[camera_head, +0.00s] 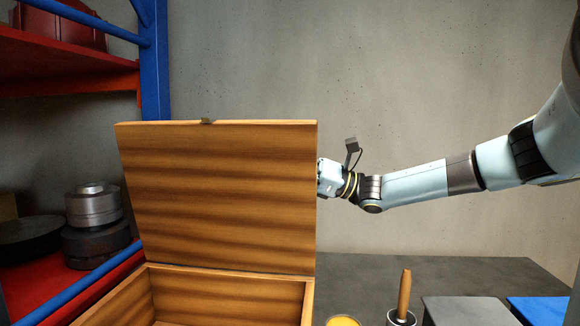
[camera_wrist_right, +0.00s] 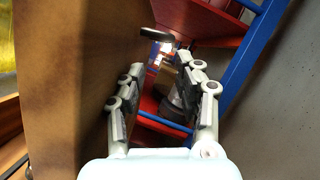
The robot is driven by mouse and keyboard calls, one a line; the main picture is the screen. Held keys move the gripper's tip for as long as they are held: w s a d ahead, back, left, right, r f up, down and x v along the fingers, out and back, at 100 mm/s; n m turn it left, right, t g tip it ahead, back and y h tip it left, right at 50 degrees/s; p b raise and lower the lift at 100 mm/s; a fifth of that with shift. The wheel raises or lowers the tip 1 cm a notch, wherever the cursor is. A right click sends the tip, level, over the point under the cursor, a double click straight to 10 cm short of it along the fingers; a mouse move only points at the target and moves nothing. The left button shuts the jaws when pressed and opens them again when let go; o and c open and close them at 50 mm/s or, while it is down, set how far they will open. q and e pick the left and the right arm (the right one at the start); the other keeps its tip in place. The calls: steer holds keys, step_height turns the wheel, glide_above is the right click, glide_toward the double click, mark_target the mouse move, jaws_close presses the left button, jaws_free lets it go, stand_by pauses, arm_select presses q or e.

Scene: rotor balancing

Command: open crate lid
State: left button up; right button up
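The wooden crate (camera_head: 230,292) stands at the front left of the head view, open, with its bare inner wall showing. Its lid (camera_head: 215,195) stands up roughly vertical at the crate's back, with a small dark latch (camera_head: 207,121) on its top edge. My right arm reaches in from the right, and the base of its gripper shows at the lid's right edge; the fingers are hidden behind the lid. In the right wrist view my right gripper (camera_wrist_right: 162,82) is open with nothing between its fingers. The lid (camera_wrist_right: 75,85) rises close beside the left finger. My left gripper is not in view.
A blue and red shelf (camera_head: 65,65) with metal discs (camera_head: 94,205) stands at the left. On the dark table (camera_head: 440,268) to the right are a wooden-handled tool (camera_head: 404,292), a grey block (camera_head: 468,311), a blue item (camera_head: 540,310) and a yellow-topped round item (camera_head: 342,321).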

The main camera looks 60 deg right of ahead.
steer(key=p+v, duration=0.4)
steer(key=v, duration=0.8)
steer(key=shift+s, duration=0.15)
stand_by(0.4)
steer(key=shift+a, duration=0.15)
steer(key=shift+p, duration=0.5)
steer(key=shift+f, duration=0.1)
